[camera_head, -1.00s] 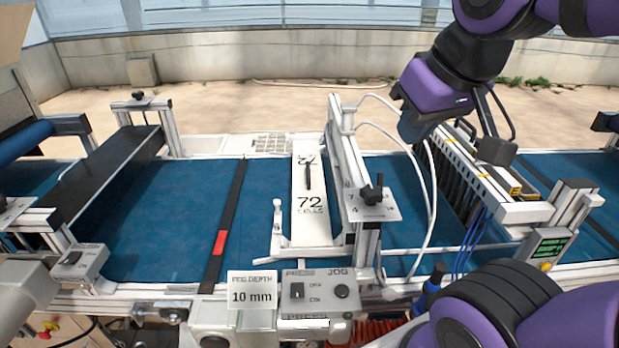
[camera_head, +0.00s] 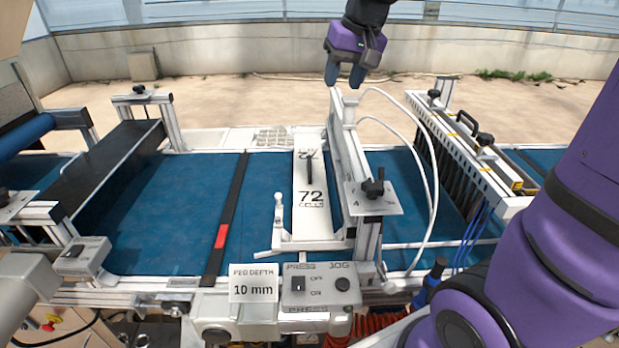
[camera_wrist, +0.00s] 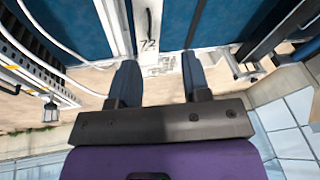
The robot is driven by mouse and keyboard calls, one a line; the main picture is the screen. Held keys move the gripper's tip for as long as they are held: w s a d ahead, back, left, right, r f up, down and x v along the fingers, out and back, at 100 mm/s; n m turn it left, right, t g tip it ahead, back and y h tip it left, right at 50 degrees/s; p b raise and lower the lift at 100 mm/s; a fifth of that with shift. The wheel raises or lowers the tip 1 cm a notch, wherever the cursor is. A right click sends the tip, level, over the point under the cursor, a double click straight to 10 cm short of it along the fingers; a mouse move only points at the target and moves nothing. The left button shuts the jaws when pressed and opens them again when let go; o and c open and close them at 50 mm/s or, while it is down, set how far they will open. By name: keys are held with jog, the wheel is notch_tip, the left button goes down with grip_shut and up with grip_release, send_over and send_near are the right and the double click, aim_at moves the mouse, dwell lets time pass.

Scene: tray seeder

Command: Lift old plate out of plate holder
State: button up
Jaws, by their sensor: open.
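The old plate (camera_head: 312,218) is a long white plate marked "72 CELLS" with a dark handle on its top. It lies in the white plate holder (camera_head: 283,246) beside the upright press frame, over the blue belt. In the wrist view the plate (camera_wrist: 148,20) shows at the top, with its handle and the number 72. My gripper (camera_head: 345,84) is open and empty, high above the far end of the plate. Its two blue-grey fingers (camera_wrist: 158,82) are spread in the wrist view and touch nothing.
The metal press frame (camera_head: 352,160) with a black knob stands just right of the plate. White hoses (camera_head: 428,150) arch to its right, before the seeder bar (camera_head: 470,150). A control box (camera_head: 315,285) is in front.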

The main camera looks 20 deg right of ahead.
jog(key=w+d+f+m+g, duration=0.1)
jog(key=w+d+f, duration=0.1)
jog(key=w+f, duration=0.45)
jog(key=w+d+f+m, duration=0.1)
jog(key=w+f, duration=0.3)
jog(key=w, duration=0.5)
jog(key=g, duration=0.1)
send_near(310, 162)
jog(key=shift+m, duration=0.4)
jog(key=f, duration=0.3)
jog(key=a+f, duration=0.1)
jog(key=f, duration=0.6)
jog(key=shift+w+a+f, duration=0.3)
jog(key=shift+w+a, duration=0.05)
jog(key=shift+w, duration=0.05)
grip_shut()
